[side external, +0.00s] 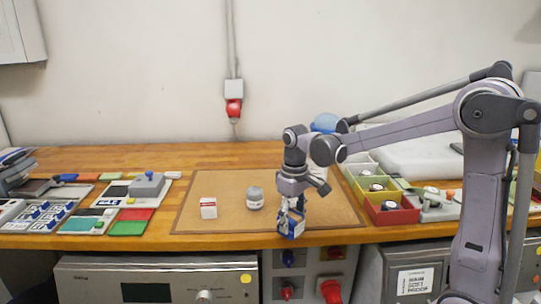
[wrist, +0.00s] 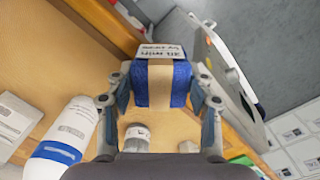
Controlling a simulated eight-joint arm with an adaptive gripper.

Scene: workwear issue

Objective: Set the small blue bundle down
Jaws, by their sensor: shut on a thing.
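The small blue bundle (side external: 291,225) has a tan band and a white label; in the wrist view the bundle (wrist: 181,84) fills the space between my fingers. My gripper (side external: 291,207) is shut on it, with one finger on each side, as the wrist view of the gripper (wrist: 164,92) also shows. In the side view the bundle is at the front of the brown mat (side external: 205,180), by the table's front edge. I cannot tell whether its underside touches anything.
A red-and-white box (side external: 208,208) and a grey jar (side external: 255,198) stand on the mat, left of my gripper. A red bin (side external: 392,216) is to the right. A white-and-blue bottle (wrist: 62,142) shows in the wrist view. Bare mat lies between the jar and the box.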

